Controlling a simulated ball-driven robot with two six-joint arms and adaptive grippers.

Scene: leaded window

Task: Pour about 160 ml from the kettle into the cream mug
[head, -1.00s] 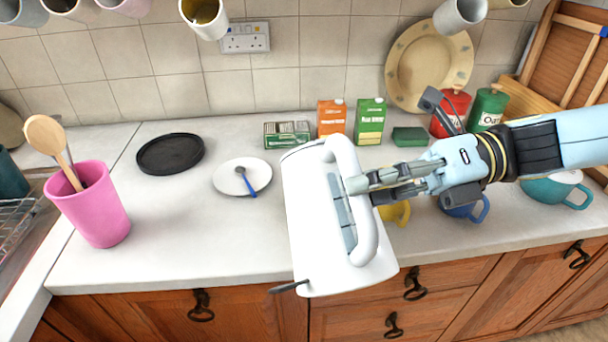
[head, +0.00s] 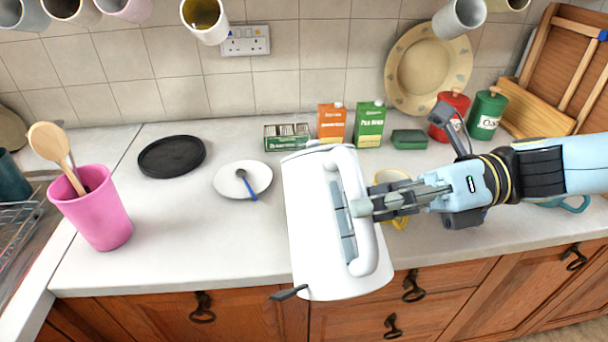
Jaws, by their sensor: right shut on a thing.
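The white kettle (head: 312,225) is in the middle of the head view, in front of the counter's front edge in the picture. My right gripper (head: 365,205) is shut on the kettle's handle. A yellow mug (head: 388,177) is partly hidden behind my right gripper. Several pale mugs hang at the top, one with a yellow inside (head: 203,20); I cannot tell which mug is the cream one. My left gripper is not in view.
A black round mat (head: 171,156), a white saucer (head: 232,184) with a blue spoon and a pink utensil pot (head: 98,212) are on the left. Cartons (head: 369,125), red and green canisters (head: 487,114) and a plate (head: 403,84) stand at the back.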

